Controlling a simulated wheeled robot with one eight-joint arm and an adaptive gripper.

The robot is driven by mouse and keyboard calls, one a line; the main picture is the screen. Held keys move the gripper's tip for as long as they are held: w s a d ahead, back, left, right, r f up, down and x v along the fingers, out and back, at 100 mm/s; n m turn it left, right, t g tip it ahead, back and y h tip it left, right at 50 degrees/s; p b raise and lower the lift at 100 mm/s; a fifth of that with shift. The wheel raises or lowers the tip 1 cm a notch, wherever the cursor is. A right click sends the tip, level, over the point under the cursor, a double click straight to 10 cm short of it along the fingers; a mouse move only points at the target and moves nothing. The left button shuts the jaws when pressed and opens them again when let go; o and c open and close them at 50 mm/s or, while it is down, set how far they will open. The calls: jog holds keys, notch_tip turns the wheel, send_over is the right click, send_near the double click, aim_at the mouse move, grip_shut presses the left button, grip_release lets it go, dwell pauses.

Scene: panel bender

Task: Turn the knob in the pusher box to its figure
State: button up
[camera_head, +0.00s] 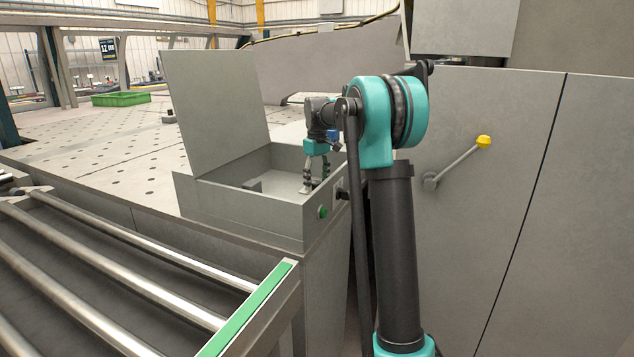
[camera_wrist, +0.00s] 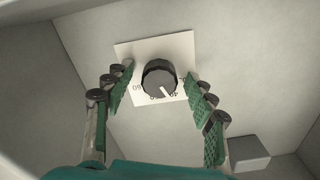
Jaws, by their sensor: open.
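The pusher box (camera_head: 250,215) is a grey metal box with its lid standing open at the back left. My gripper (camera_head: 313,185) reaches down into it from above.
A small grey block (camera_wrist: 250,152) sits on the box floor near the right finger. Rollers (camera_head: 110,270) lie at the front left, and a yellow-knobbed lever (camera_head: 484,142) is on the right cabinet.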

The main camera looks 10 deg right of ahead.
aim_at(317, 182)
jog(key=shift+r, duration=0.1)
notch_tip(317, 182, up, 12)
dwell(0.5)
dwell(1.0)
